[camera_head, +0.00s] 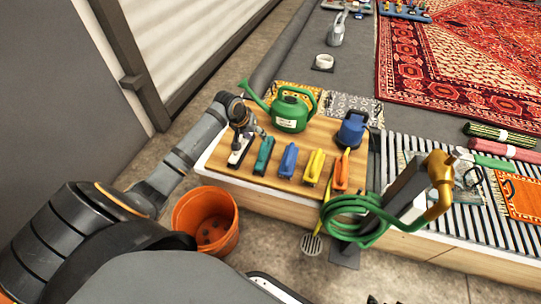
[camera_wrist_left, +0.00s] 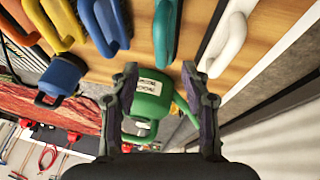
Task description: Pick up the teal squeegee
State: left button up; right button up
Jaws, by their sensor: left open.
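The teal squeegee (camera_head: 263,155) lies on the wooden board, between a white squeegee (camera_head: 239,151) and a blue squeegee (camera_head: 288,159). My left gripper (camera_head: 246,131) is open and empty above the board, near the white and teal squeegees. In the left wrist view the teal squeegee (camera_wrist_left: 165,32) lies just ahead of the gap between the open fingers (camera_wrist_left: 160,75), apart from them. The white squeegee (camera_wrist_left: 227,42) is to its right and the blue one (camera_wrist_left: 106,25) to its left. My right gripper does not show.
Yellow (camera_head: 314,167) and orange (camera_head: 340,173) squeegees continue the row. A green watering can (camera_head: 291,110) and a blue container (camera_head: 352,130) stand behind it. An orange bucket (camera_head: 206,219) stands on the floor in front. A coiled green hose (camera_head: 350,216) hangs at the right.

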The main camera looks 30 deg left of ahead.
aim_at(263, 144)
pick_arm(q)
jog(key=b+x, duration=0.2)
jog(key=x, duration=0.3)
jog(key=shift+f, duration=0.1)
jog(key=shift+w, duration=0.1)
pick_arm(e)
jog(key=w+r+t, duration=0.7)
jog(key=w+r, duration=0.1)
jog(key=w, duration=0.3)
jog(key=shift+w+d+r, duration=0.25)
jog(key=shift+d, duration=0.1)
